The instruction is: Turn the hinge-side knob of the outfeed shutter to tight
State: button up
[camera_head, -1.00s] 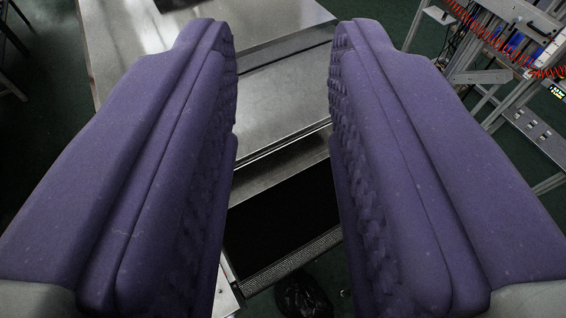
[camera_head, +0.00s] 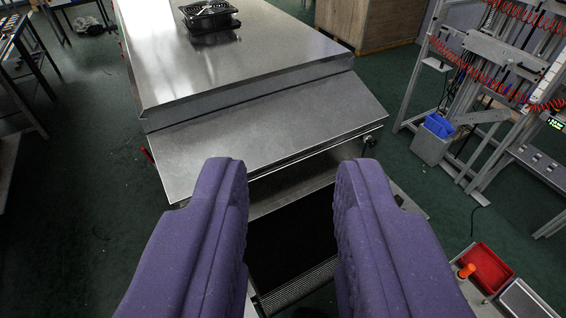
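The tunnel dryer is a large metal box (camera_head: 235,55) with a sloping metal panel (camera_head: 265,130) at its near end. Below the panel is an opening with a black belt (camera_head: 290,240). A small dark round knob (camera_head: 370,141) sits at the panel's right end. A red part (camera_head: 147,154) shows at its left end; I cannot tell what it is. I cannot tell which end is the hinge side, nor any knob's setting. My gripper (camera_head: 294,168) has two purple padded fingers, open and empty, in front of the panel. They hide part of the opening.
A black fan (camera_head: 208,15) sits on top of the dryer. At right are a metal frame with red coiled hoses (camera_head: 500,70), a grey bin with blue contents (camera_head: 432,143) and a red tray (camera_head: 486,268).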

aim_at(370, 143)
jog(key=i+l+z, duration=0.25)
jog(key=i, duration=0.35)
jog(key=i+z, duration=0.25)
jog(key=i, duration=0.35)
